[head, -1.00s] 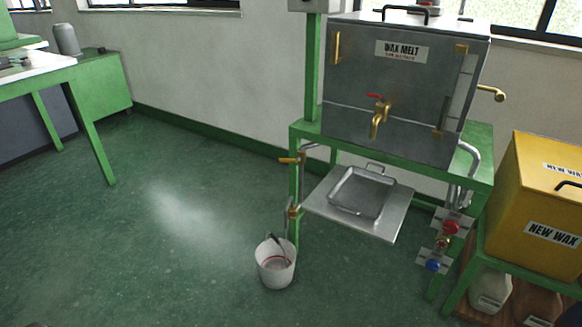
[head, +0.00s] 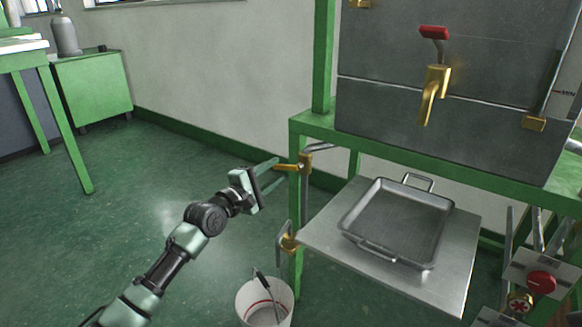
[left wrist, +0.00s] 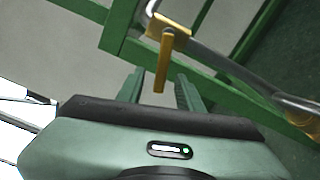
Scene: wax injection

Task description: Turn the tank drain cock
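The drain cock (head: 304,165) is a brass valve on a grey pipe at the left front leg of the green tank stand. Its brass lever (left wrist: 162,62) points left in the head view. My left gripper (head: 278,170) is open, with its two green fingers pointing at the cock. In the left wrist view the lever's free end shows between the fingertips (left wrist: 160,76), with a gap on each side. I see no contact. Part of the grey tank (head: 440,100) stands above, with a red-handled brass tap (head: 432,85). My right gripper is out of view.
A metal tray (head: 400,222) lies on a steel shelf (head: 330,238) right of the cock. A white bucket (head: 255,304) stands on the floor below, near a lower brass fitting (head: 288,243). Red-handled valves (head: 540,283) are at lower right. The floor at left is clear.

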